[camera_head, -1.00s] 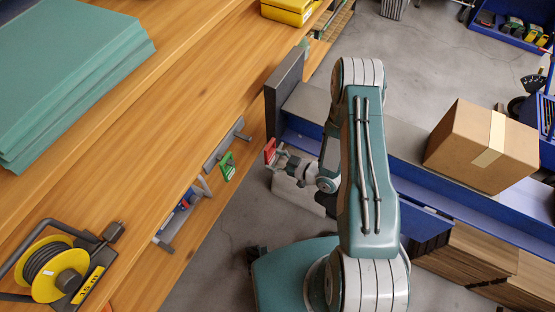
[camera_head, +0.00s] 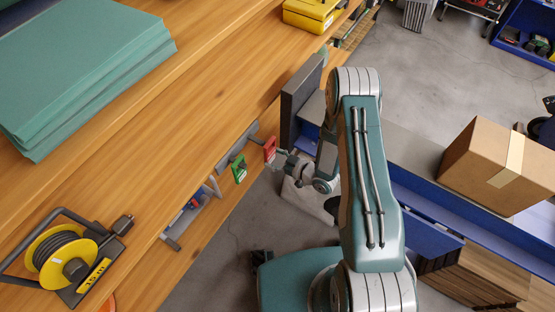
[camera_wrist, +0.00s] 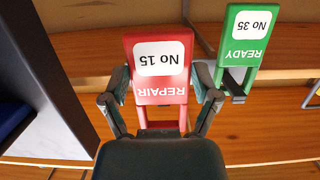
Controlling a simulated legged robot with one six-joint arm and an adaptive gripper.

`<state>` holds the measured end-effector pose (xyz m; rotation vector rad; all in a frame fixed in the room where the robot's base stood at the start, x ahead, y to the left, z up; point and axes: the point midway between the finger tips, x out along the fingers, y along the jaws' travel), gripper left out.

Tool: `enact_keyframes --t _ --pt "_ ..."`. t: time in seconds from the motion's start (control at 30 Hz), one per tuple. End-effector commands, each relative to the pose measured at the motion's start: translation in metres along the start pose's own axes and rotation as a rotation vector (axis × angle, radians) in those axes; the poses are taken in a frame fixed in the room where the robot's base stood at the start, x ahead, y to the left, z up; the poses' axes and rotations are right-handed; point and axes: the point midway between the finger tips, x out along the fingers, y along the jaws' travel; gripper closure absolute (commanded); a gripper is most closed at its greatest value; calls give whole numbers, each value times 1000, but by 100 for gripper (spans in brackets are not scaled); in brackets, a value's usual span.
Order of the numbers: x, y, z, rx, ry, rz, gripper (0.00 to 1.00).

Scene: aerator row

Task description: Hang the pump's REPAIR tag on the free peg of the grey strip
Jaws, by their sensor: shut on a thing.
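My gripper (camera_wrist: 163,84) is shut on the red REPAIR tag (camera_wrist: 160,65), holding it by its side edges. The tag reads No 15 and appears upside down in the wrist view. In the head view the tag (camera_head: 269,149) is at the right end of the grey strip (camera_head: 237,147) on the wooden bench's front. A green READY tag (camera_head: 239,170), No 35, hangs on the strip left of it. In the wrist view the green tag (camera_wrist: 246,45) is to the right. The free peg is not clearly visible, and I cannot tell whether the red tag touches it.
A dark upright panel (camera_head: 298,100) stands close to the right of my gripper; it fills the left of the wrist view (camera_wrist: 45,70). A grey holder (camera_head: 190,222) sits further left on the bench front. A cardboard box (camera_head: 490,165) is at right.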

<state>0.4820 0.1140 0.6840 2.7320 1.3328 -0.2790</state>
Motion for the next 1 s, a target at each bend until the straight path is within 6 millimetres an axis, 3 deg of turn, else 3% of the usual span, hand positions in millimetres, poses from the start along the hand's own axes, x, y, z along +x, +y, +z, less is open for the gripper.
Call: enact_keyframes --t 0.77,1.0 --pt "40 -1 -7 0 1 -2 59" --pt "48 -1 1 0 0 -2 59"
